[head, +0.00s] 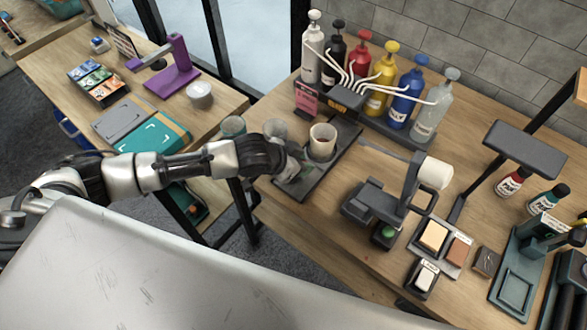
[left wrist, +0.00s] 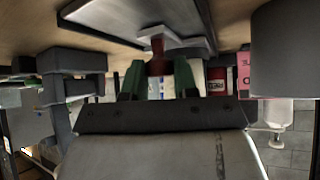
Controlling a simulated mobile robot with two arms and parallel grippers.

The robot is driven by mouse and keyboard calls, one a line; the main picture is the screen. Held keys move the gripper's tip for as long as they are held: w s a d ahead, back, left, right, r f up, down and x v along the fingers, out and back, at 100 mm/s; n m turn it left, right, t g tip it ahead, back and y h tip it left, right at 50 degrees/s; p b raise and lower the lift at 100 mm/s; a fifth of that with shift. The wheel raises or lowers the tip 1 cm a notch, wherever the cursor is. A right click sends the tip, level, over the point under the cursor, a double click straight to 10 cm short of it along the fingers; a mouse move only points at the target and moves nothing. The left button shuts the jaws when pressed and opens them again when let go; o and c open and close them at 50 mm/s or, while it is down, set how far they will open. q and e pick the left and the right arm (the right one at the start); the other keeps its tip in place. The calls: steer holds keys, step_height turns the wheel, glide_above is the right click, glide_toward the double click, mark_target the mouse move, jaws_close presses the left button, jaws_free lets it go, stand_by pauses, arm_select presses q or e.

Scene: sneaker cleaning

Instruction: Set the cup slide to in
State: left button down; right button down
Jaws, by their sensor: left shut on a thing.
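The cup slide (head: 335,160) is a dark, flat track on the wooden table, running from near my gripper back toward the dispenser nozzles. A beige cup (head: 322,141) stands upright on it, in front of the nozzles. My left gripper (head: 290,167) is low at the slide's near left end, its fingers partly hidden by the wrist. My right gripper is not in view.
Several pump bottles (head: 387,75) stand behind the slide, with tubes to a dark nozzle block (head: 343,98). Grey cups (head: 275,128) stand left of the slide. A dark stand with a white roll (head: 434,172) is close on the right. A pink sign (head: 307,98) stands behind.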

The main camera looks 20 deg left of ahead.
mark_target(324, 139)
arm_select(q)
steer(key=w+d, duration=0.1)
steer(key=w, duration=0.1)
steer(key=w+d+b, duration=0.1)
steer(key=w, duration=0.2)
steer(key=w+d, duration=0.1)
steer(key=w, duration=0.2)
steer(key=shift+w+f+b, duration=0.1)
steer(key=shift+f+b, duration=0.05)
steer(key=shift+b, duration=0.25)
steer(key=shift+w+d, duration=0.1)
steer(key=shift+w, duration=0.2)
steer(key=shift+r, duration=0.25)
steer(key=c, duration=1.1)
jaws_free()
steer(key=shift+o, duration=1)
steer(key=shift+w+d+f, duration=0.1)
steer(key=shift+w, duration=0.1)
steer(key=v, duration=1)
steer(key=shift+s+a+r+b, duration=0.25)
steer(key=shift+b, duration=0.2)
